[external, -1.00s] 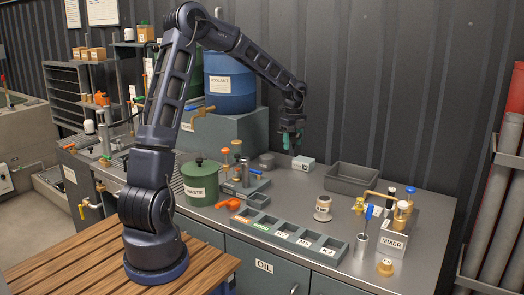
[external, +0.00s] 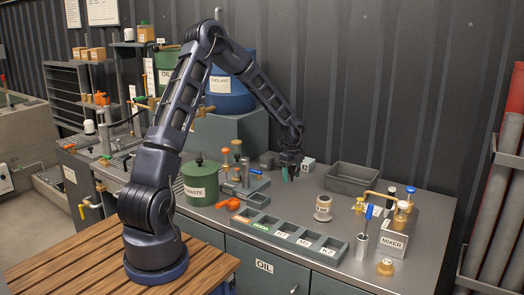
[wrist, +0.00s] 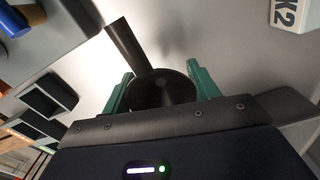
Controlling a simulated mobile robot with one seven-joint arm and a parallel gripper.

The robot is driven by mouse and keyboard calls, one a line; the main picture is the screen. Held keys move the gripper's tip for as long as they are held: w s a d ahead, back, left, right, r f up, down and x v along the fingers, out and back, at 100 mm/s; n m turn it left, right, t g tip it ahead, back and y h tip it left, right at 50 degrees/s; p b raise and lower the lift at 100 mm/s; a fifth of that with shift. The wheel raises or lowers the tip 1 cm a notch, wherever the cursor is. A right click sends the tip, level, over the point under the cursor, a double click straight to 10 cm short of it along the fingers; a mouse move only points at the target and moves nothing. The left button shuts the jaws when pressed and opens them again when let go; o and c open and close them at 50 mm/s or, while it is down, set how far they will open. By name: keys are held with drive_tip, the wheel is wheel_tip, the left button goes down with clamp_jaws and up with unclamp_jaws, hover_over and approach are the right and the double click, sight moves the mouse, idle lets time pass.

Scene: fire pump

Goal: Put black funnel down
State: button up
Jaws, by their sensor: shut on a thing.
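The black funnel (wrist: 160,92) shows in the wrist view between the two green fingers of my gripper (wrist: 160,88). Its round bowl is between the fingers, and a dark tube-like part reaches to the upper left. In the external view my gripper (external: 288,172) is low over the back middle of the grey metal worktop (external: 335,205). The funnel is hard to make out there against the dark wrist. I cannot tell whether it touches the worktop.
A pale block marked K2 (external: 308,164) stands just right of my gripper. A grey tray (external: 352,179) is further right, and a small dark grey object (external: 267,160) is left. A labelled sorting rack (external: 290,236) lines the front. Bare worktop lies between gripper and rack.

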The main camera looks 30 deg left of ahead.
drive_tip(key=shift+f, duration=0.7)
drive_tip(key=o, duration=1)
drive_tip(key=shift+f, duration=0.1)
drive_tip(key=shift+c, duration=0.2)
